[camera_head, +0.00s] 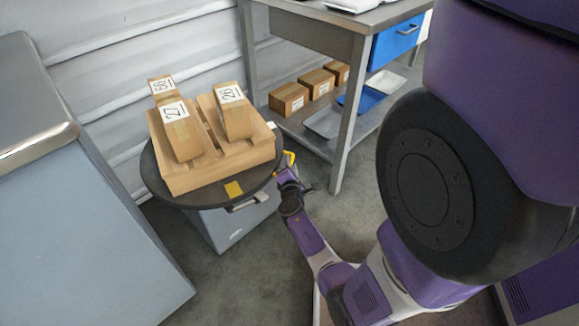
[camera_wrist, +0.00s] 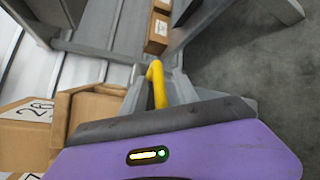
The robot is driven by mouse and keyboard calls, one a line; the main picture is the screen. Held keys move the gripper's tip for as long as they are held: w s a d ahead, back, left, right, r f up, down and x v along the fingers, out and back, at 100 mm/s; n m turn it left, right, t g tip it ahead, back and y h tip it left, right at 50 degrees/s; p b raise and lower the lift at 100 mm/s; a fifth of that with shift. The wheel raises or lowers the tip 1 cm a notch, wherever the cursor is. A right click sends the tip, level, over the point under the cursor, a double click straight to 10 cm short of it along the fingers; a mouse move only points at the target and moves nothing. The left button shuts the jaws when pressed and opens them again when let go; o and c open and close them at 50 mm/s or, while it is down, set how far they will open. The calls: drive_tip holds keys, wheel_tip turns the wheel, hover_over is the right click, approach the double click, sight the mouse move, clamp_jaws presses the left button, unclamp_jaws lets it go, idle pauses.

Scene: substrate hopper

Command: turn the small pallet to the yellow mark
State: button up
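The small wooden pallet (camera_head: 222,174) sits on a dark round turntable (camera_head: 158,184) in the head view and carries several labelled cardboard boxes, two of them marked 27 (camera_head: 182,135) and 26 (camera_head: 234,115). A yellow mark (camera_head: 233,188) lies on the turntable's front rim. A yellow handle (camera_head: 290,158) stands at the turntable's right side; it also shows in the wrist view (camera_wrist: 157,85). My gripper (camera_head: 288,181) is at this handle, low on the right side of the turntable.
A grey metal table (camera_head: 340,28) with a blue drawer (camera_head: 398,40) stands behind on the right. Its lower shelf holds boxes (camera_head: 289,98) and trays. A blue-grey cabinet (camera_head: 75,220) stands close on the left. Floor (camera_head: 365,195) is clear right of the turntable.

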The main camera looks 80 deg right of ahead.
drive_tip(key=shift+d, duration=0.1)
clamp_jaws()
idle(1.4)
